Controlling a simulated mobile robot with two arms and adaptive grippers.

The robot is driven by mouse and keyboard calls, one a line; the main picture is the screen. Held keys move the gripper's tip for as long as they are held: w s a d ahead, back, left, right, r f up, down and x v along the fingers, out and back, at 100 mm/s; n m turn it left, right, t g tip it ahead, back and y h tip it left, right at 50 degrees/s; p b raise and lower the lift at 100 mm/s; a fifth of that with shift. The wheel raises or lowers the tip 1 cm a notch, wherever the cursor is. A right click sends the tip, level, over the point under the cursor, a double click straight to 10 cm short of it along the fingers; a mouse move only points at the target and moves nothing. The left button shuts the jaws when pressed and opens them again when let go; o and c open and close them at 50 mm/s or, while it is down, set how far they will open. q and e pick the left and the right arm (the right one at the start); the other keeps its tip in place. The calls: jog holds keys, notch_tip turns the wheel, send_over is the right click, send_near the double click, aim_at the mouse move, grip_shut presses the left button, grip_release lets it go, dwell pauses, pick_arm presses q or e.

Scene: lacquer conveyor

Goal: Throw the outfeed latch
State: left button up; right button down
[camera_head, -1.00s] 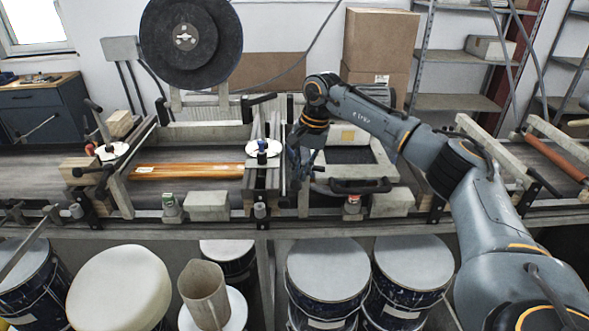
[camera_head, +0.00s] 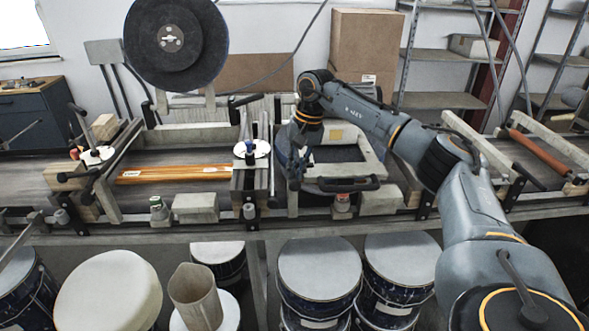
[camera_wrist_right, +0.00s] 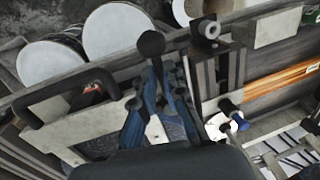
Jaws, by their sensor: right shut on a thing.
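My right gripper (camera_head: 296,178) is lowered over the conveyor, right of the middle rail, with its fingertips pointing down. In the wrist view the blue-grey fingers (camera_wrist_right: 158,98) are close together around a dark lever with a round black knob (camera_wrist_right: 150,43). The knob sticks out beyond the fingertips, and the lever's lower part is hidden by the fingers. I take this lever for the outfeed latch; the head view barely shows it. A white disc with a dark blue knob (camera_head: 252,150) sits left of the gripper. My left gripper is not in view.
An orange-brown wooden board (camera_head: 175,173) lies on the belt to the left. A pale frame with a black handle (camera_head: 349,184) is close to the right of the gripper. A black reel (camera_head: 172,40) stands behind. Several drums (camera_head: 320,262) stand below the front rail.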

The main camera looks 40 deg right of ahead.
jog(key=c, duration=1.4)
grip_release()
jog(key=shift+d, duration=0.1)
notch_tip(320, 180, up, 12)
jog(key=s+d, duration=0.1)
jog(key=d, duration=0.1)
jog(key=shift+s, duration=0.15)
jog(key=shift+a+f, duration=0.1)
jog(key=shift+f, duration=0.05)
